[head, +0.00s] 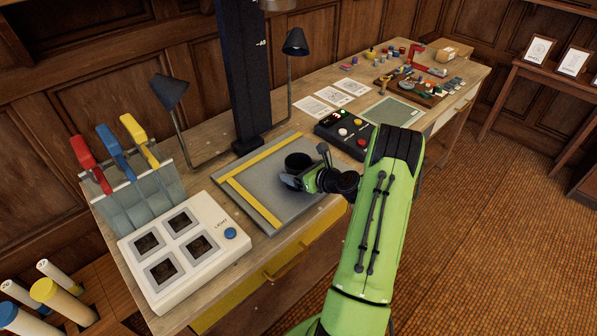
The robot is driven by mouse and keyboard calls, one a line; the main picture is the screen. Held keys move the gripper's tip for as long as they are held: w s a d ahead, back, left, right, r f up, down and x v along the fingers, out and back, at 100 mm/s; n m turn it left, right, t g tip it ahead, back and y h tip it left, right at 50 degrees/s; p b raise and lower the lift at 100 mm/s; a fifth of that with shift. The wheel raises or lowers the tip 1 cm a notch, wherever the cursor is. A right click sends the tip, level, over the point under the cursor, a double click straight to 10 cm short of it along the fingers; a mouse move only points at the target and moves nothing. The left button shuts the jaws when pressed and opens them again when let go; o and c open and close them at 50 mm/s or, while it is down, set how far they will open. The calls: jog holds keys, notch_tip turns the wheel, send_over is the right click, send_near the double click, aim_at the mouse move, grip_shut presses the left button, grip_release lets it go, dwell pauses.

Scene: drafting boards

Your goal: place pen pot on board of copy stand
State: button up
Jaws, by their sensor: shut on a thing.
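The pen pot (298,161) is a small dark round pot, seen from above in the head view. My gripper (295,178), at the end of my green arm, is shut on it from the near right side. My gripper and wrist hide the pot's lower part. The grey board (252,182) of the copy stand, with yellow strips along its left and back edges, lies under the pot in the picture. I cannot tell whether the pot touches the board or hangs just above it. The stand's dark column (245,75) rises at the board's back edge.
Two dark lamps (170,92) (295,42) flank the column. A white light box (185,250) stands left of the board, with colored-handled tools (120,150) behind it. A black button panel (345,133) sits to the right. The board's left half is clear.

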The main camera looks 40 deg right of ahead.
jog(key=o, duration=0.9)
jog(key=shift+f, duration=0.1)
jog(key=shift+o, duration=0.2)
jog(key=shift+s+r, duration=0.1)
jog(key=shift+r, duration=0.15)
jog(key=p+v, duration=0.2)
jog(key=v, duration=0.9)
jog(key=w+a+r+n+g+y, duration=0.1)
jog(key=a+r+n+g+y, duration=0.3)
jog(key=a+n, duration=0.65)
jog(key=w+a+r+n+g+h, duration=0.1)
jog(key=a+r+n+g, duration=0.2)
jog(key=a+r+n, duration=0.5)
jog(key=s+a+r+n+h, duration=0.1)
jog(key=s+a+r+n, duration=0.1)
jog(key=s+a+n, duration=0.4)
jog(key=s+a+r+n+g+h, duration=0.1)
jog(key=s+a+r+n+h, duration=0.1)
jog(key=s+a+n, duration=0.4)
jog(key=s+r+n, duration=0.1)
jog(key=s+n, duration=0.4)
jog(key=shift+s, duration=0.4)
